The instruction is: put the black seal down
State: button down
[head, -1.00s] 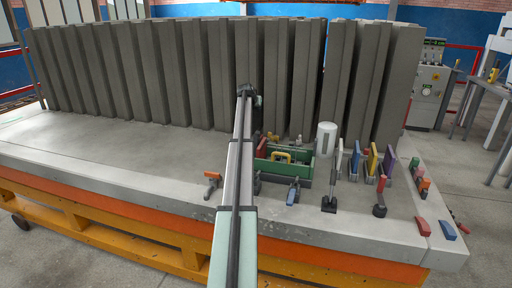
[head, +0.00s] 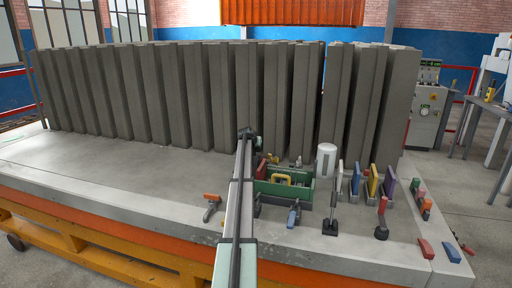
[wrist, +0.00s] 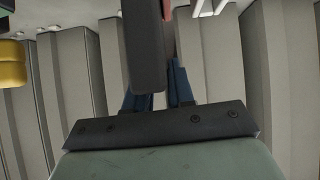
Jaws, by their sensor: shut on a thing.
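The black seal (wrist: 143,50) shows in the wrist view as a dark, long bar reaching up from between the blue fingers of my gripper (wrist: 160,88). My gripper is shut on it. In the head view my gripper (head: 247,133) is a small dark shape at the far end of my arm, in front of the grey panels and just left of the green toolbox. I cannot make out the seal apart from the gripper there, nor how far it is above the slab.
Upright grey panels (head: 205,100) line the back of the concrete slab (head: 110,172). A green toolbox (head: 290,190) with a yellow handle, a white cylinder (head: 326,160), clamps and coloured plates crowd the right.

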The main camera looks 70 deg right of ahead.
jog(key=shift+f, duration=0.1)
jog(key=c, duration=1)
grip_release()
jog(key=shift+o, duration=0.2)
jog(key=v, duration=1.2)
